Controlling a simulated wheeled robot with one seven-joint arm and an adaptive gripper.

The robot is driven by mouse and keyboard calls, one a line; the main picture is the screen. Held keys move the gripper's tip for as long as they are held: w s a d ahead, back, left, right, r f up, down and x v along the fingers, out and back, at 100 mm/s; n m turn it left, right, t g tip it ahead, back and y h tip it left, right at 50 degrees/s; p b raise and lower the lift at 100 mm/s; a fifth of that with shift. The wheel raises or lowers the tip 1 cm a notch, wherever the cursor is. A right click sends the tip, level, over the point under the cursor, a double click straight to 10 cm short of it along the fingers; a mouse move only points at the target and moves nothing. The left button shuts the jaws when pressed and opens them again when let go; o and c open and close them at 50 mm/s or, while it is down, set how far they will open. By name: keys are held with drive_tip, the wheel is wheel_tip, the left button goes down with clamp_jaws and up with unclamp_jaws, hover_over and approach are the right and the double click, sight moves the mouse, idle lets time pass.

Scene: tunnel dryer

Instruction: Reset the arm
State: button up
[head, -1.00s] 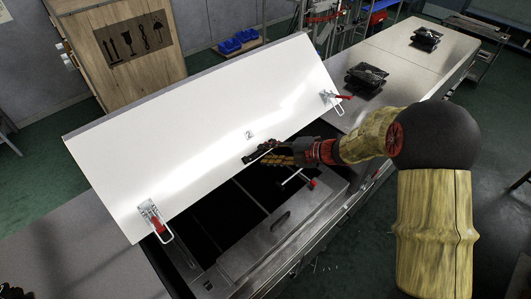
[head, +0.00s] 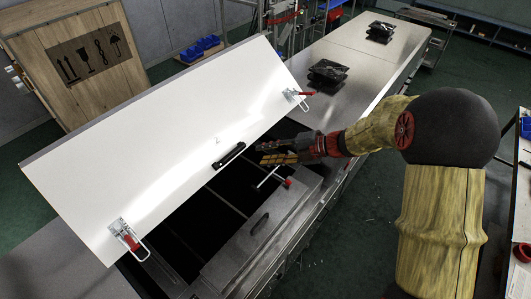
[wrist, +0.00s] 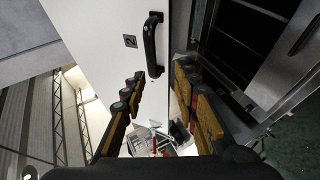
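My gripper (head: 264,152) is just right of the black handle (head: 229,156) on the white raised lid (head: 130,155), apart from it. In the wrist view its fingers (wrist: 158,76) stand apart with nothing between them. The handle shows ahead of them in the wrist view (wrist: 151,44), beside the plate marked 2. The lid stands tilted open over the dark dryer opening (head: 205,205). My arm reaches in from the right, over the edge of the opening.
Red-handled latches sit at the lid's lower left (head: 128,238) and right (head: 297,97). A metal panel with a grip (head: 245,240) and a T-bar (head: 272,176) lie below my gripper. Black items stand on the steel top (head: 327,72). A wooden crate (head: 70,65) stands behind.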

drive_tip(key=s+d+f+m+t+h+b, duration=0.1)
drive_tip(key=s+d+f+m+h+b, duration=0.3)
drive_tip(key=s+m+b, duration=0.6)
drive_tip(key=s+d+f+m+h+b, duration=0.4)
drive_tip(key=s+d+f+m+b, duration=0.5)
drive_tip(key=b, duration=0.4)
drive_tip(key=s+d+f+m+t+h+b, duration=0.1)
drive_tip(key=s+d+f+m+h+b, duration=0.3)
drive_tip(key=s+m+b, duration=0.7)
wheel_tip(320, 180, down, 4)
drive_tip(key=shift+d+f+m+t+h+b, duration=0.25)
drive_tip(key=shift+d+m+b, duration=0.3)
drive_tip(key=shift+d, duration=0.6)
drive_tip(key=shift+r, duration=0.1)
drive_tip(key=shift+c, duration=0.3)
